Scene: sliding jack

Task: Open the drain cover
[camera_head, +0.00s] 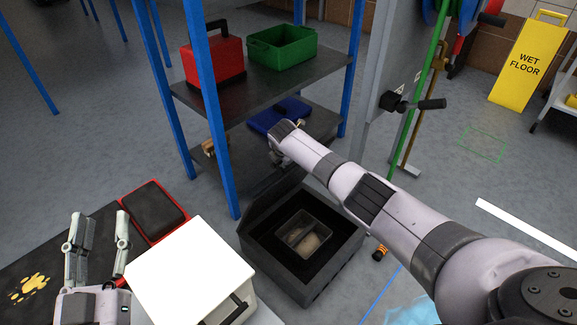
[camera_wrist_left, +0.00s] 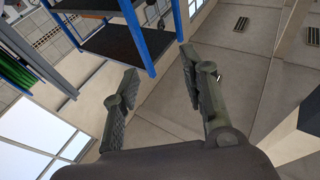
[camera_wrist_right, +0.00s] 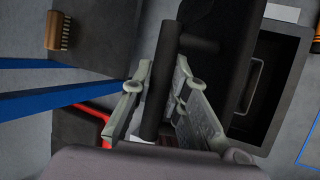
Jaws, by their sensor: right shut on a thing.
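A dark open box (camera_head: 300,273) stands on the floor at centre in the head view, with a small tray (camera_head: 303,237) inside. Its dark lid (camera_head: 265,205) is raised at the back left. No separate drain cover is clearly seen; this lid may be it. My right gripper (camera_wrist_right: 158,72) is shut on a black round bar (camera_wrist_right: 158,95). The bar seems to be the lid's handle, beside the box interior (camera_wrist_right: 268,85) in the right wrist view. In the head view my right arm hides most of that gripper. My left gripper (camera_head: 98,218) is open and empty at the lower left.
A blue-post shelf (camera_head: 330,78) behind the box holds a red box (camera_head: 213,60) and a green crate (camera_head: 282,47). A white case (camera_head: 190,270) and a red-rimmed tray (camera_head: 153,212) lie left of the box. A yellow wet floor sign (camera_head: 525,65) stands at upper right.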

